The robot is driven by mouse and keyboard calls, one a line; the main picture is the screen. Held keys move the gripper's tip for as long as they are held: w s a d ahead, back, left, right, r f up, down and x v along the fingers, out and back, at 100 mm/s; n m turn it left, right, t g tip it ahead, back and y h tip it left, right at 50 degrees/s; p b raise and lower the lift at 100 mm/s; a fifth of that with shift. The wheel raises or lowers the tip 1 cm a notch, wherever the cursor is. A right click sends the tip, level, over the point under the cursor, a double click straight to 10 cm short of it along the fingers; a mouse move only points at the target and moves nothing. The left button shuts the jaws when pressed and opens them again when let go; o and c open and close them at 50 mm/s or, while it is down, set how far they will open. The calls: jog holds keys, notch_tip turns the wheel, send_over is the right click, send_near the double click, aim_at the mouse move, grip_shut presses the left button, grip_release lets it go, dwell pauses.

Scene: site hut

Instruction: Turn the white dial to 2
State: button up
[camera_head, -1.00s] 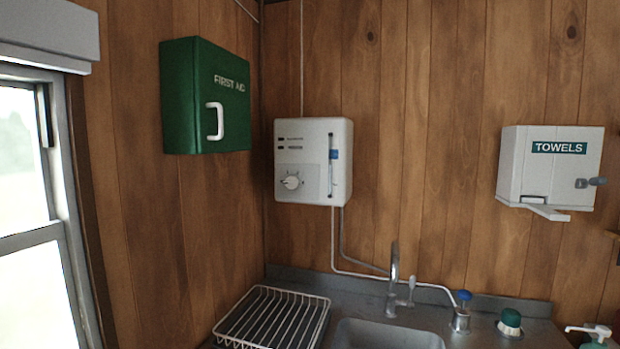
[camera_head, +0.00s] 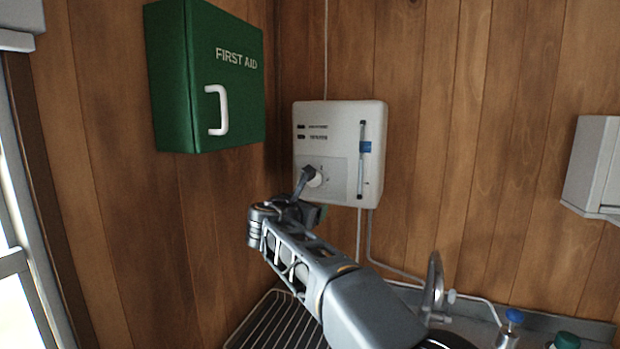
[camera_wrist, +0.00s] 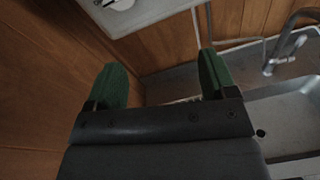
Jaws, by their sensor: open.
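The white dial (camera_head: 316,178) sits on the lower left of the front of a white wall-mounted box (camera_head: 340,120). Part of my arm covers the dial's left side, and its number marks are too small to read. My gripper (camera_head: 319,212) is just below the dial in the head view, mostly hidden behind my arm. In the wrist view my gripper (camera_wrist: 161,62) is open and empty, its two green-tipped fingers wide apart. The dial (camera_wrist: 120,3) shows there only at the top edge, beyond the fingertips, on the box (camera_wrist: 158,12). I see no contact with it.
A green first aid cabinet (camera_head: 225,90) hangs on the wall left of the box. Below are a wire dish rack (camera_head: 262,322) and a tap (camera_head: 434,283) at the sink (camera_wrist: 290,112). A white dispenser (camera_head: 592,165) is at the right.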

jog(key=w+a+r+n+t, duration=0.2)
jog(key=a+r+n, duration=0.1)
jog(key=shift+f+p+x, duration=0.15)
jog(key=shift+p+x, duration=1.55)
jog(key=shift+x, duration=1.45)
jog(key=shift+f+p+x, duration=0.1)
jog(key=shift+p+x, duration=1.55)
jog(key=shift+x, duration=1.45)
jog(key=shift+a, duration=0.15)
jog(key=c, duration=0.9)
